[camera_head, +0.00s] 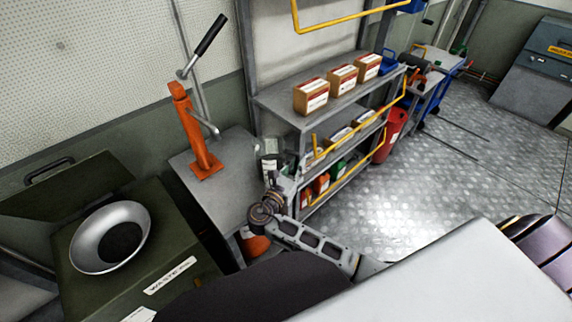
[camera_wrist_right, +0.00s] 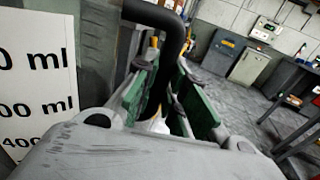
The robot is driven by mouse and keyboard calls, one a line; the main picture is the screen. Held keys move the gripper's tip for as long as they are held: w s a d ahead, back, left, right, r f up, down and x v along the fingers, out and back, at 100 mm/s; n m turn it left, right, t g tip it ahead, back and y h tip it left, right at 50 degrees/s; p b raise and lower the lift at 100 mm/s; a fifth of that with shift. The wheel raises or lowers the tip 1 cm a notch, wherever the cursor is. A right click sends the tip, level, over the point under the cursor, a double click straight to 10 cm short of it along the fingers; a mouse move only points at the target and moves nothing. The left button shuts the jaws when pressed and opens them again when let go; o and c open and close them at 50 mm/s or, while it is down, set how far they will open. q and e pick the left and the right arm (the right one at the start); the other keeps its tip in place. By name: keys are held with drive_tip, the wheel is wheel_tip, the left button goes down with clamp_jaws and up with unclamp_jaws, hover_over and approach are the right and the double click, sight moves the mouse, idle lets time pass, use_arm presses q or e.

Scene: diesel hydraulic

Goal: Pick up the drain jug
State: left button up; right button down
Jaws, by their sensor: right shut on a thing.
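The drain jug (camera_head: 270,163) shows in the head view as a small pale container beside the grey bench, partly hidden by my wrist. In the right wrist view its white scale label (camera_wrist_right: 36,95) with black "ml" marks fills the left side. My right gripper (camera_head: 271,184) is at the jug. In the wrist view the green-padded fingers of the right gripper (camera_wrist_right: 168,88) are shut on the jug's dark curved handle (camera_wrist_right: 172,30). The jug looks roughly upright; its base is hidden. My left gripper is not in view.
The grey bench (camera_head: 222,200) carries an orange hand pump (camera_head: 196,130). A green waste tank (camera_head: 190,262) with a metal funnel (camera_head: 82,235) stands at left. A shelf rack (camera_head: 272,101) with boxes and yellow rails is close on the right. The metal floor (camera_head: 425,165) beyond is open.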

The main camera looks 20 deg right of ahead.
drive_tip(key=shift+r, duration=0.15)
